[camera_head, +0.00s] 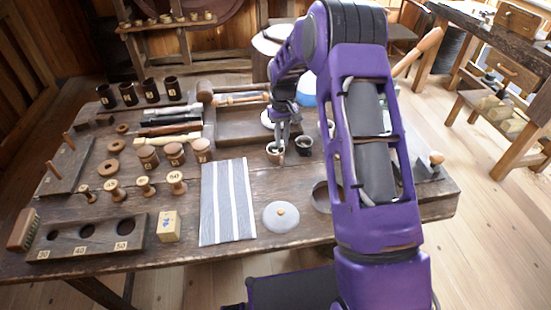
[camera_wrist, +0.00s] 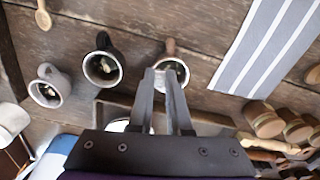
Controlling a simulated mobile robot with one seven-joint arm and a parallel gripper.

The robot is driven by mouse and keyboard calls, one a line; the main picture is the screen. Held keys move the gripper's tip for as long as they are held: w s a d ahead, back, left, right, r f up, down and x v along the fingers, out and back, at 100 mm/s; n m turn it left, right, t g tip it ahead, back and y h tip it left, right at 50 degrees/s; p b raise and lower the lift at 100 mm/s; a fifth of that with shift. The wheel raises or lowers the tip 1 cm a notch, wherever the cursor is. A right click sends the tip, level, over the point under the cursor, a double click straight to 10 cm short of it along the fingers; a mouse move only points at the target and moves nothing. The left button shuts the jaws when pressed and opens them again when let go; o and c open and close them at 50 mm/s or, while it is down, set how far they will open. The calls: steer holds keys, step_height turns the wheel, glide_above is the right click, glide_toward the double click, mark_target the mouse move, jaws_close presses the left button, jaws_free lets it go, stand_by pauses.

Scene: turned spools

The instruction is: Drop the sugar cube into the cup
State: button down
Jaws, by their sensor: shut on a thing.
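My gripper (camera_head: 281,138) points down just above a small brownish cup (camera_head: 275,154) on the table. In the wrist view the fingertips (camera_wrist: 160,74) are close together, shut on a small pale thing that looks like the sugar cube (camera_wrist: 160,78); the fingers mostly hide it. The fingertips overlap the left side of the rim of the nearest cup (camera_wrist: 182,69), whose handle points up in that view. A second, dark cup (camera_head: 303,145) stands to the right; it also shows in the wrist view (camera_wrist: 103,68). A third cup (camera_wrist: 48,88) lies farther left there.
A striped cloth (camera_head: 228,203) and a round grey lid (camera_head: 281,217) lie in front of the cups. Wooden spools and jars (camera_head: 174,154) stand to the left. A wooden tray (camera_head: 235,138) lies behind. A wooden spoon (camera_wrist: 43,16) lies beyond the cups in the wrist view.

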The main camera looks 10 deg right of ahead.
steer(key=shift+f, duration=0.75)
steer(key=c, duration=0.8)
jaws_free()
step_height(320, 180, up, 18)
steer(key=shift+f+p, duration=0.25)
steer(key=shift+p, duration=0.25)
